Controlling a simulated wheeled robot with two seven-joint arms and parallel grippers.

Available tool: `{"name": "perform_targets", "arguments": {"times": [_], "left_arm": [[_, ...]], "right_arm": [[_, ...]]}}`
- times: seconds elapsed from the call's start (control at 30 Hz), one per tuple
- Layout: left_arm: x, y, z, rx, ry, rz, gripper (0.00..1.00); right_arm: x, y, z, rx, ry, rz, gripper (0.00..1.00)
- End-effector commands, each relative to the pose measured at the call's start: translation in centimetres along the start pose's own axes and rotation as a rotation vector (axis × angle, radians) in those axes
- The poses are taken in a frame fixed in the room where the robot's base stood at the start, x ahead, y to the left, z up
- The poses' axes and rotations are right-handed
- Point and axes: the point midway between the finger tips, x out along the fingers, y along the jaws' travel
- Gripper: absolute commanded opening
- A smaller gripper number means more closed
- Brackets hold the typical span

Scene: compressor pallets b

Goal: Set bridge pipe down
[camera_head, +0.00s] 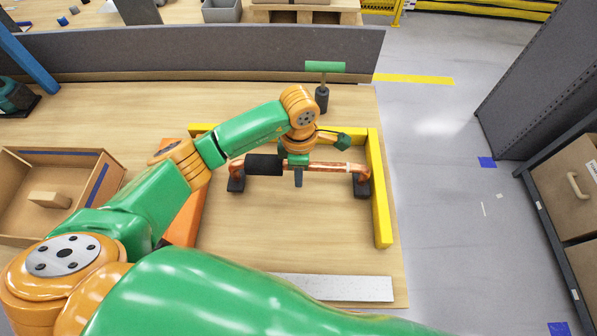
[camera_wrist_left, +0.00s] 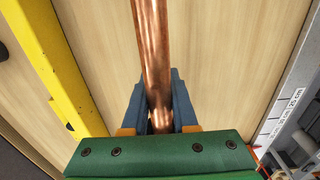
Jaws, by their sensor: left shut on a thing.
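The bridge pipe (camera_head: 330,167) is a copper tube with a black sleeve around its left part and ends bent downward. It spans between two black blocks, a left one (camera_head: 236,184) and a right one (camera_head: 361,187). Its ends meet or hover just above these blocks; I cannot tell whether they bear its weight. My left gripper (camera_head: 298,178) is shut on the pipe near mid-length, reaching down from above. In the left wrist view, the copper tube (camera_wrist_left: 154,50) runs between the blue fingers (camera_wrist_left: 160,115). My right gripper is out of view.
A yellow bar frame (camera_head: 381,200) borders the pipe behind and on the right. An orange bar (camera_head: 187,218) lies left, and a pale grey strip (camera_head: 335,288) in front. A green-handled tool (camera_head: 324,68) stands behind, before the grey partition (camera_head: 200,50).

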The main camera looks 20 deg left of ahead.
Motion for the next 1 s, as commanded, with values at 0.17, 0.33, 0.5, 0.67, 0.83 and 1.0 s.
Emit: {"name": "perform_targets", "arguments": {"times": [0.17,0.33,0.5,0.67,0.83,1.0], "left_arm": [[1.7,0.0,-0.1,0.001,0.000,0.000,0.00],[1.8,0.0,-0.1,0.001,-0.001,0.001,0.00],[2.0,0.0,-0.1,0.000,0.000,0.000,0.43],[2.0,0.0,-0.1,0.000,0.000,0.000,0.57],[1.9,0.0,-0.1,0.000,0.000,0.000,0.57],[0.1,0.2,-0.1,0.000,-0.003,0.005,0.57]], "right_arm": [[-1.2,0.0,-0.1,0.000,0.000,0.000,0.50],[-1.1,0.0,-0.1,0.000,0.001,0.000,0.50],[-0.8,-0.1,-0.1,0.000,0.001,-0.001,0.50],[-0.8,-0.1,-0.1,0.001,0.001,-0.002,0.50],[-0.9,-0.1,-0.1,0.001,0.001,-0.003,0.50],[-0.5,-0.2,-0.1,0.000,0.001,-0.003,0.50]]}}
